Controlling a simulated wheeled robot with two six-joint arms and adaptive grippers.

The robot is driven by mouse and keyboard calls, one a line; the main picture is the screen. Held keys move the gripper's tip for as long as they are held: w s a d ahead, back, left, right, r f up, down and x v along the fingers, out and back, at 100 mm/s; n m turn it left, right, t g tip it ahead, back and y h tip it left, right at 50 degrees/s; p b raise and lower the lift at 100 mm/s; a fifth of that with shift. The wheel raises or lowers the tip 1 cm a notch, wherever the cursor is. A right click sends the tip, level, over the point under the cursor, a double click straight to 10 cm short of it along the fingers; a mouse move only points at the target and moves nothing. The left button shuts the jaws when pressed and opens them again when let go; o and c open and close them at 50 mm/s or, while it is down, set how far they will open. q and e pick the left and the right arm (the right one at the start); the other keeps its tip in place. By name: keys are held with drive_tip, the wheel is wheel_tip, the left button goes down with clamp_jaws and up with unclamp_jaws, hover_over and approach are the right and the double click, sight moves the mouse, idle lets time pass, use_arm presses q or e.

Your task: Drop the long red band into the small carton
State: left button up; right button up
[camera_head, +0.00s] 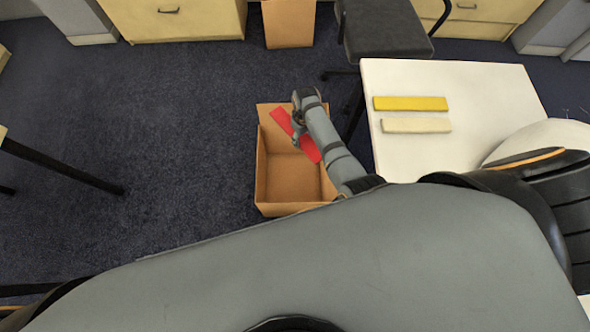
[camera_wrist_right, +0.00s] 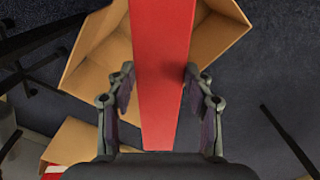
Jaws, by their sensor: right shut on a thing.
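The long red band (camera_head: 309,149) is held by my right gripper (camera_head: 298,122) over an open brown carton (camera_head: 261,182). In the right wrist view the band (camera_wrist_right: 162,60) runs between the two fingers of the gripper (camera_wrist_right: 160,85), and the carton (camera_wrist_right: 95,62) shows behind it. The band slants in the head view, and part of it is hidden by my gripper and wrist. The part of the carton's floor that shows is bare. My left gripper is not in view.
A white table (camera_head: 470,125) stands right of the carton, with a yellow bar (camera_head: 410,103) and a cream bar (camera_head: 416,125) on it. A second brown box (camera_head: 288,24) and a dark chair (camera_head: 388,35) are at the back.

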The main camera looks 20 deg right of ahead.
drive_tip(key=shift+s+a+f+m, duration=0.1)
drive_tip(key=shift+f+m, duration=0.05)
drive_tip(key=shift+f, duration=0.45)
drive_tip(key=shift+s+a+f+m, duration=0.1)
drive_tip(key=shift+f+m, duration=0.05)
drive_tip(key=shift+f, duration=0.55)
use_arm(q)
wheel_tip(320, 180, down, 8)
drive_tip(key=b, duration=0.7)
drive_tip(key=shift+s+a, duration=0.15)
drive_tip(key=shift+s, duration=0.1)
use_arm(e)
wheel_tip(320, 180, down, 6)
drive_tip(key=shift+r, duration=0.1)
drive_tip(key=shift+s, duration=0.1)
drive_tip(key=o, duration=1.2)
drive_tip(key=shift+o, duration=0.2)
wheel_tip(320, 180, up, 12)
